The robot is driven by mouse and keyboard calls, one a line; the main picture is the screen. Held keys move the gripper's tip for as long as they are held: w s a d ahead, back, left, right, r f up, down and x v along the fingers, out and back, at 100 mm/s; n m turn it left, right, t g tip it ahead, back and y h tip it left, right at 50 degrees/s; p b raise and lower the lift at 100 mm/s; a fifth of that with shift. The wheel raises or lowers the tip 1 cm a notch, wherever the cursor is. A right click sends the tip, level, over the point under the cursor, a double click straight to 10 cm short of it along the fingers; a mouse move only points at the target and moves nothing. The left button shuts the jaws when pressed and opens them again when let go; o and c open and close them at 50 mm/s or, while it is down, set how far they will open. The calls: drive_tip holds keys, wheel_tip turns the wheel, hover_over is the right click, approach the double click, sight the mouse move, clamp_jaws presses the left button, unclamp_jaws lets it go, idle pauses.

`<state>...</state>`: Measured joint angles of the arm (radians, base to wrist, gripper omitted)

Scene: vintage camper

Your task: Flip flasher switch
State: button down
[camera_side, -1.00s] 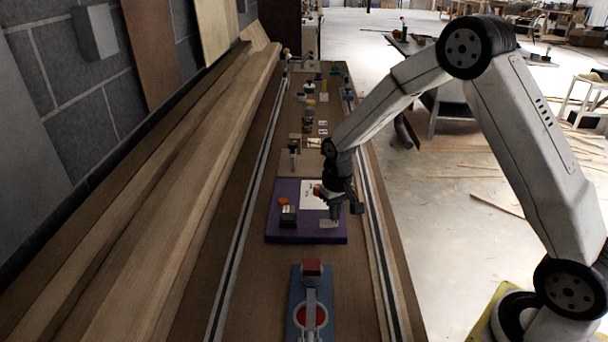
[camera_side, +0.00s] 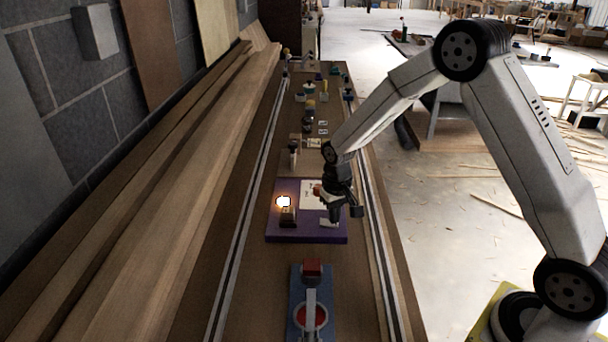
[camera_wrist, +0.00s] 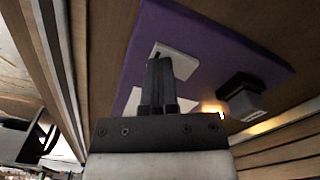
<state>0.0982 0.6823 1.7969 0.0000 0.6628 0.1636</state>
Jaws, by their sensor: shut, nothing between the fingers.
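The purple board (camera_side: 275,226) lies on the long bench. A small dark box with a lamp (camera_side: 284,203) stands at its left; the lamp glows bright. In the wrist view the lamp's orange glow (camera_wrist: 212,108) shows beside the dark box (camera_wrist: 242,97). A pale switch plate (camera_side: 329,222) lies near the board's right front and also shows in the wrist view (camera_wrist: 184,63). My gripper (camera_side: 335,212) is shut and empty, its fingertips (camera_wrist: 160,66) over or at the plate. The fingers hide part of the plate, and I cannot tell whether they touch it.
A blue board (camera_side: 297,290) with a red round part and a lever stands nearer on the bench. Several small items stand farther along it. Stacked wooden beams (camera_side: 180,190) run along the left, and a metal rail (camera_side: 375,215) runs along the right.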

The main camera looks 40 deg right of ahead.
drive_tip(key=shift+r, duration=3.5)
drive_tip(key=shift+s, duration=0.1)
drive_tip(key=s+a+n+t, duration=0.1)
drive_tip(key=s+a, duration=0.1)
drive_tip(key=s, duration=0.6)
drive_tip(key=s+a+n+t, duration=0.1)
drive_tip(key=s+a+n, duration=0.1)
drive_tip(key=s, duration=0.7)
drive_tip(key=shift+a+r+t, duration=0.25)
drive_tip(key=shift+t, duration=0.05)
